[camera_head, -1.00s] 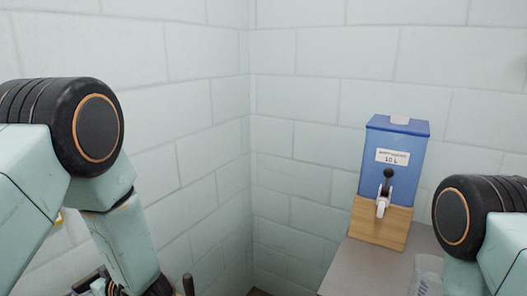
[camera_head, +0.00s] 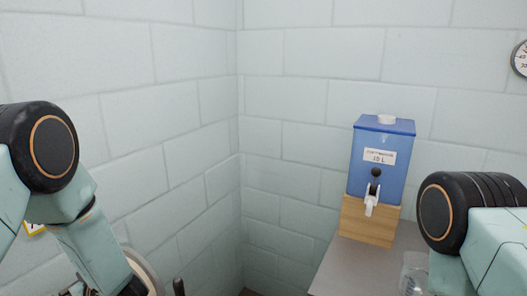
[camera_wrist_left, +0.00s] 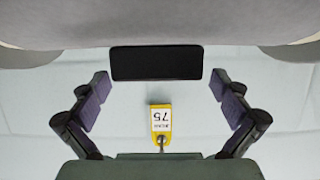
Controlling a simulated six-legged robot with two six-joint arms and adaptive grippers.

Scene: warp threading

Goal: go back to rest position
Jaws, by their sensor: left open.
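My left gripper (camera_wrist_left: 160,88) is open in the left wrist view, its two dark fingers spread wide. Nothing is seen between the fingertips. A yellow-edged tag marked 75 (camera_wrist_left: 161,118) shows beyond the palm, between the fingers. In the head view, my left arm comes in at the left and bends down to the bottom edge, where its gripper is mostly cut off. My right arm shows at the right edge, but its gripper is out of view.
A blue 10 L dispenser (camera_head: 383,160) with a tap stands on a wooden block (camera_head: 367,220) on a grey counter (camera_head: 345,268). A clear container (camera_head: 413,272) sits near my right arm. A round gauge (camera_head: 521,58) is on the pale block wall (camera_head: 300,60).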

